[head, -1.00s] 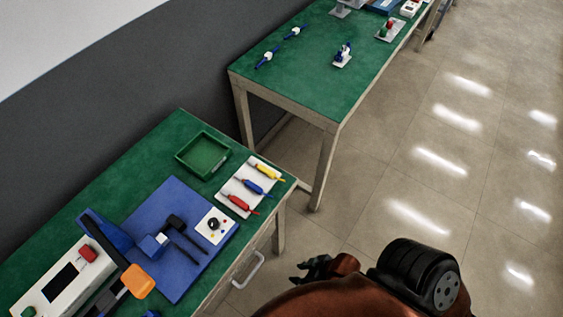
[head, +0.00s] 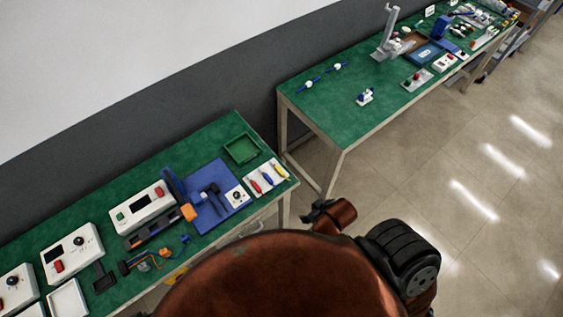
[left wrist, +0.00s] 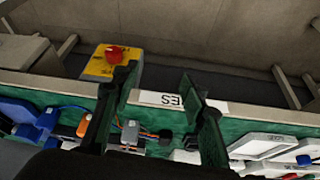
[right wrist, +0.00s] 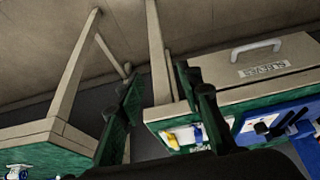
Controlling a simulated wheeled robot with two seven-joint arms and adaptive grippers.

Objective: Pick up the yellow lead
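The yellow lead (head: 280,170) lies at the right end of a white holder (head: 251,172) near the right corner of the near green table. A blue lead (head: 267,178) and a red lead (head: 254,186) lie beside it. In the right wrist view, a yellow piece (right wrist: 172,141) and a blue piece (right wrist: 198,134) show at the table edge, partly hidden by a finger. My right gripper (head: 312,214) is in front of the table's right corner, apart from the leads. Its fingers are open and empty in the right wrist view (right wrist: 165,92). My left gripper (left wrist: 160,82) is open and empty.
A green tray (head: 241,149) and a blue mat (head: 210,205) lie near the holder. White instruments (head: 145,206) stand further left. A second green table (head: 340,105) stands behind, across a gap. A red button on a yellow box (left wrist: 98,65) shows in the left wrist view.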

